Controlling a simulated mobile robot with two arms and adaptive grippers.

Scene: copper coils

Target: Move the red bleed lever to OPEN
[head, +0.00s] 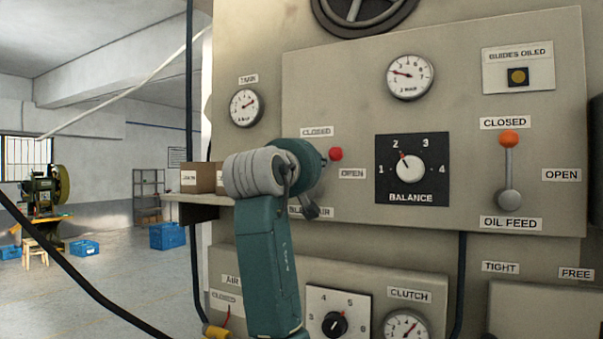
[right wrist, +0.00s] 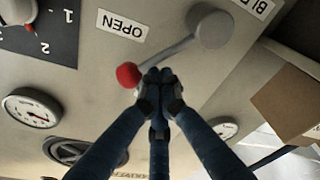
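The red knob (head: 336,154) of the bleed lever stands between the CLOSED label (head: 317,131) and the OPEN label (head: 352,173) in the head view. In the right wrist view, which is upside down, the red knob (right wrist: 128,75) and its grey arm run from a round hub (right wrist: 212,29). The arm slants, with the knob near the OPEN label (right wrist: 123,25). My right gripper (right wrist: 158,79) has its fingertips together, right beside the knob, not around it; I cannot tell whether they touch. My right wrist hides most of the lever in the head view. My left gripper is not in view.
The balance dial (head: 410,168) and the oil feed lever (head: 508,170) with an orange knob are to the right on the panel. A shelf with cardboard boxes (head: 198,177) is to the left. A lower panel with a clutch gauge (head: 405,328) sits below.

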